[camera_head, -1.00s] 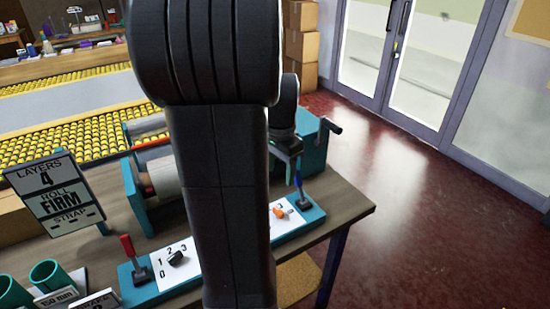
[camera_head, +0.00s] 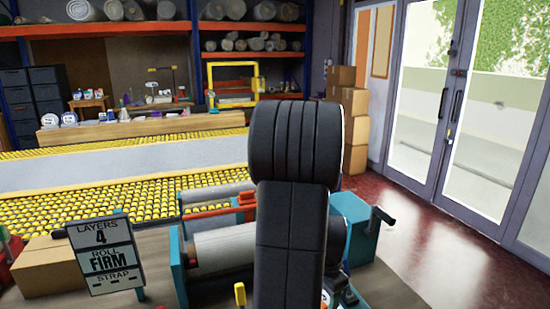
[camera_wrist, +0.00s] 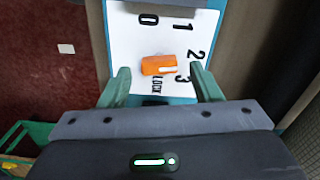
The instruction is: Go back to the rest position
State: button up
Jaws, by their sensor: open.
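My gripper (camera_wrist: 163,86) is open and empty, its two green fingers spread apart in the wrist view. An orange knob (camera_wrist: 158,66) on a white dial plate (camera_wrist: 125,45) marked 0, 1, 2, 3 and LOCK shows between and beyond the fingers. I cannot tell how far the fingers are from the plate, but they are not closed on the knob. In the head view my dark arm stands in front of the bench and hides most of the gripper area.
A sign (camera_head: 104,255) reading LAYERS 4, ROLL FIRM, STRAP stands beside a cardboard box (camera_head: 48,266). A grey roller (camera_head: 224,246) lies left of my arm, and a teal housing with a crank (camera_head: 356,225) stands right. Red floor (camera_head: 440,255) is clear by the glass doors.

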jog(key=shift+f, duration=0.4)
